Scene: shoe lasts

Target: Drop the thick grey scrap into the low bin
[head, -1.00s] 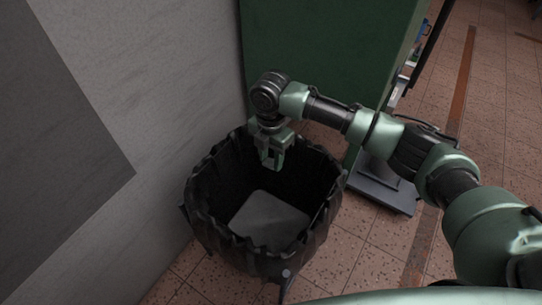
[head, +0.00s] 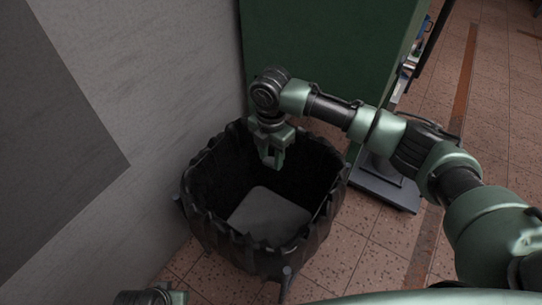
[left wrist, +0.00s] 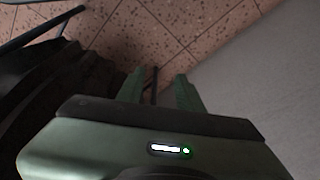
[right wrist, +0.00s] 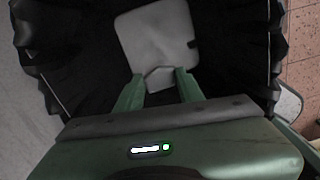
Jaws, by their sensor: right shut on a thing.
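The low bin (head: 206,222) is black with a ragged rim and stands on the floor against the grey wall. My right gripper (head: 272,160) points down inside the bin's mouth, above its bottom. In the right wrist view, my right gripper (right wrist: 159,78) is shut on a small grey piece, the thick grey scrap (right wrist: 159,80), which shows between the fingertips. The fingers hide part of it, and I cannot make it out in the head view. My left gripper (left wrist: 160,76) is open and empty, beside the bin over the tiled floor.
A pale grey rounded panel (head: 268,216) lies at the bottom of the bin. A green cabinet (head: 320,60) stands behind the bin, with a dark base plate (head: 388,187) on the floor to its right. The grey wall (head: 110,90) bounds the left side.

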